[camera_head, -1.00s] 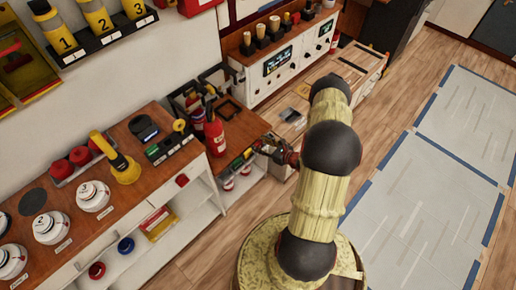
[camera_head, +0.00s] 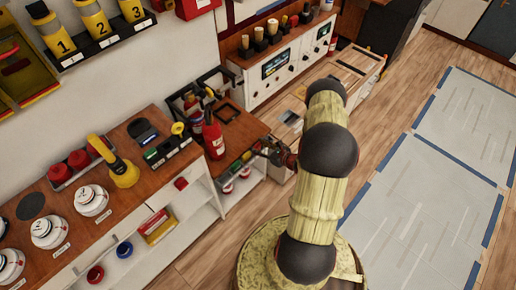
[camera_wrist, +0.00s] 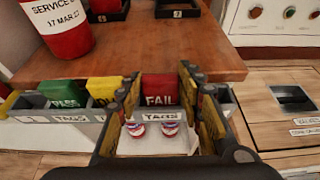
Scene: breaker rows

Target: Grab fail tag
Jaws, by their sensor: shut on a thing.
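The red FAIL tag (camera_wrist: 160,89) stands upright in the wrist view, in the tag holder (camera_wrist: 72,117) at the front edge of a wooden counter. My gripper (camera_wrist: 161,97) has one finger on each side of the tag and is shut on it. The tag's lower part is hidden behind the holder. A green PASS tag (camera_wrist: 62,93) and a yellow tag (camera_wrist: 104,90) stand to its left. In the head view my gripper (camera_head: 277,154) is at the counter's right front corner, beside the coloured tags.
Striped round items (camera_wrist: 155,130) lie on a shelf below. A wooden cabinet (camera_wrist: 285,105) adjoins at right.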

